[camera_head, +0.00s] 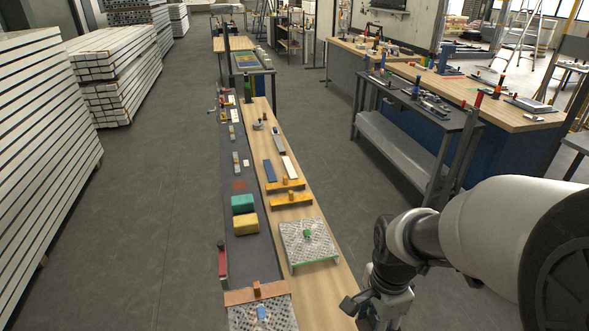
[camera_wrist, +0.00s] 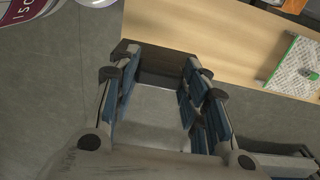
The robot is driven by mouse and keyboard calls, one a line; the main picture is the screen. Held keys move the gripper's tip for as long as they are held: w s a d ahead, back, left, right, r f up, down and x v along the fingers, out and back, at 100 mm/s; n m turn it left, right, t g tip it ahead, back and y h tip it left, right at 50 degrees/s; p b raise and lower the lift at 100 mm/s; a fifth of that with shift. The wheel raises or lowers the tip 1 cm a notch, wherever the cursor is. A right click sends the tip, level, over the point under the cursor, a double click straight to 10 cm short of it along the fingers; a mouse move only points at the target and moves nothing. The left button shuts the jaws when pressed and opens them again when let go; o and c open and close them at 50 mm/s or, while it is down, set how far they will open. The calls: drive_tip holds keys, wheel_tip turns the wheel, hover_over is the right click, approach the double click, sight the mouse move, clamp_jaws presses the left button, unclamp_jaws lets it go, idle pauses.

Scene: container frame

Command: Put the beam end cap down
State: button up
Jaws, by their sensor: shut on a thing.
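My gripper (camera_wrist: 157,78) shows in the wrist view, its blue-padded fingers closed on both sides of the beam end cap (camera_wrist: 160,63). The cap looks like a dark block with a paler grey part nearer the palm. It is beside the long edge of the wooden bench top in that view, over or near the grey floor; its height cannot be told. In the head view my gripper (camera_head: 372,306) is low at the bottom, right of the wooden bench top (camera_head: 330,285). The cap is hard to make out there, with only a dark end showing.
A perforated plate with green edging (camera_head: 308,243) lies on the wooden top, also at right in the wrist view (camera_wrist: 298,66). Yellow brackets (camera_head: 290,202) lie beyond it. A dark strip at left holds green and yellow blocks (camera_head: 245,224). Bare wood shows nearer than the plate.

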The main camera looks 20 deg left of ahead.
drive_tip(key=shift+w, duration=0.65)
drive_tip(key=shift+s+f, duration=0.2)
drive_tip(key=shift+f, duration=0.1)
wheel_tip(320, 180, down, 19)
drive_tip(key=b, duration=0.6)
drive_tip(key=shift+s+f, duration=0.15)
drive_tip(key=shift+f, duration=0.05)
drive_tip(key=shift+f, duration=0.25)
drive_tip(key=o, duration=1.3)
drive_tip(key=shift+r, duration=0.1)
drive_tip(key=shift+c, duration=0.2)
drive_tip(key=shift+r, duration=0.1)
wheel_tip(320, 180, up, 12)
drive_tip(key=p, duration=0.3)
drive_tip(key=shift+r+p, duration=0.15)
drive_tip(key=shift+p, duration=0.15)
